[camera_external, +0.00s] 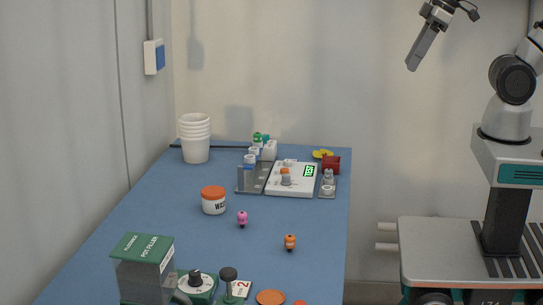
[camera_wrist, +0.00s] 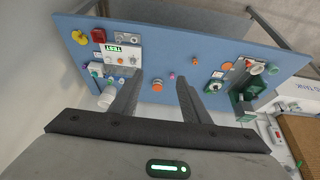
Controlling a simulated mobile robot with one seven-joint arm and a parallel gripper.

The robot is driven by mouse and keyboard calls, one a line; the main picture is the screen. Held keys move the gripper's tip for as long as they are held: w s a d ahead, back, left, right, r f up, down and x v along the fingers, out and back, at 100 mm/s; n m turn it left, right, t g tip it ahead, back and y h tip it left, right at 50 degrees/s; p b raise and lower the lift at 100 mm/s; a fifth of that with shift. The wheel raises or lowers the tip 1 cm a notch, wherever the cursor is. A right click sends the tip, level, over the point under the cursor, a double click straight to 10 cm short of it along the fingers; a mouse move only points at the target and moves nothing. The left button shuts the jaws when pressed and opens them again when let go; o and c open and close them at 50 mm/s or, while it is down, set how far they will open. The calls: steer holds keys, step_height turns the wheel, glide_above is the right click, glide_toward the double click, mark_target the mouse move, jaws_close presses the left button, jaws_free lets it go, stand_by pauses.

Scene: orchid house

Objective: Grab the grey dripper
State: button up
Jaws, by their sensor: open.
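I cannot single out the grey dripper with certainty. A small greyish upright piece (camera_external: 328,176) stands on a narrow grey plate right of the white test device (camera_external: 291,192) in the external view. Another small piece with an orange part (camera_external: 285,177) sits on the device. A pink dripper-like piece (camera_external: 242,218) and an orange one (camera_external: 290,242) stand on the open blue table; they also show in the wrist view, pink (camera_wrist: 171,76) and orange (camera_wrist: 194,62). My gripper (camera_external: 413,62) is high in the air right of the table, open and empty; its spread fingers (camera_wrist: 160,77) show in the wrist view.
White stacked cups (camera_external: 195,140) stand at the back left of the blue table (camera_external: 185,225). A white jar with an orange lid (camera_external: 213,202) stands mid-table. A red block (camera_external: 331,165) is by the device. A green-topped pot filler (camera_external: 145,270) stands at the front left.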

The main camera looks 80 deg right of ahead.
steer(key=w+d+f+g+b, duration=0.1)
steer(key=w+f+b, duration=0.25)
steer(key=f, duration=0.35)
steer(key=w+d+f+g+b, duration=0.1)
steer(key=w+d+f+b, duration=0.2)
steer(key=f, duration=0.4)
steer(key=m+h+b, duration=0.1)
steer(key=m+b, duration=0.3)
steer(key=b, duration=0.4)
glide_toward(329, 170)
steer(key=shift+t+h, duration=0.3)
steer(key=shift+t, duration=0.1)
steer(key=shift+s+b+x, duration=0.2)
steer(key=shift+b+x, duration=0.5)
steer(key=shift+x, duration=1.45)
steer(key=shift+s+b+x, duration=0.2)
steer(key=shift+b+x, duration=0.45)
steer(key=shift+x, duration=1.45)
steer(key=shift+a+f, duration=0.2)
jaws_close()
